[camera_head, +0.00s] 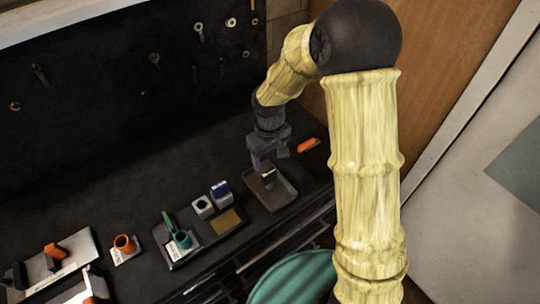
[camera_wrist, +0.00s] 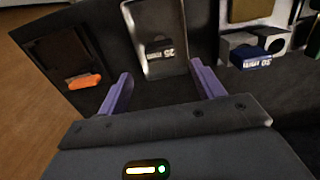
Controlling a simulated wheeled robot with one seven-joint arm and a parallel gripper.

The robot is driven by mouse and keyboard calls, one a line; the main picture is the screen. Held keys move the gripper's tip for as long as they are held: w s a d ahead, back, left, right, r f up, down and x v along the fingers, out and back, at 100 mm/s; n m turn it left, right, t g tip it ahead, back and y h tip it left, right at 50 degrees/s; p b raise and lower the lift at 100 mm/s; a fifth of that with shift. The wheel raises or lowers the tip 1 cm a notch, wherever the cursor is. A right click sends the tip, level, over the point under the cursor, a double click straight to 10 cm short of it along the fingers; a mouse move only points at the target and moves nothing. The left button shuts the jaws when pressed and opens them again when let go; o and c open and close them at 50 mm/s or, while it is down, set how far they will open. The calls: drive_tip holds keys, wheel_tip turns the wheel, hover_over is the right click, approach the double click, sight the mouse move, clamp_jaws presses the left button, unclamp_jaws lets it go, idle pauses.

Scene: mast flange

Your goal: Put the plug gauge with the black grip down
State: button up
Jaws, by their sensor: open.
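The plug gauge with the black grip (camera_head: 268,176) is in a shallow grey tray (camera_head: 283,197) at the right end of the bench. In the wrist view, its black grip (camera_wrist: 160,47) with a white-printed label shows inside the tray (camera_wrist: 163,70), near the far end. I cannot tell exactly how its measuring end lies. My gripper (camera_head: 267,160) is above the tray. In the wrist view, my gripper (camera_wrist: 161,72) has its two purple fingers wide apart, with nothing between them, and the gauge lies beyond the fingertips.
An orange object (camera_head: 308,145) lies right of the tray. Left of it stand a blue-topped gauge (camera_head: 221,190), a grey block with a hole (camera_head: 203,206) and a tray with green items (camera_head: 182,239). An orange ring piece (camera_head: 124,243) is farther left. A dark pegboard (camera_head: 120,70) rises behind.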

drive_tip(key=s+d+r+m+t, duration=0.2)
drive_tip(key=s+d+r+m, duration=0.4)
drive_tip(key=s+d, duration=0.6)
drive_tip(key=shift+s+d+r+m+t, duration=0.2)
drive_tip(key=shift+d+r+m+t, duration=0.15)
drive_tip(key=shift+d+r, duration=0.5)
drive_tip(key=shift+a, duration=0.1)
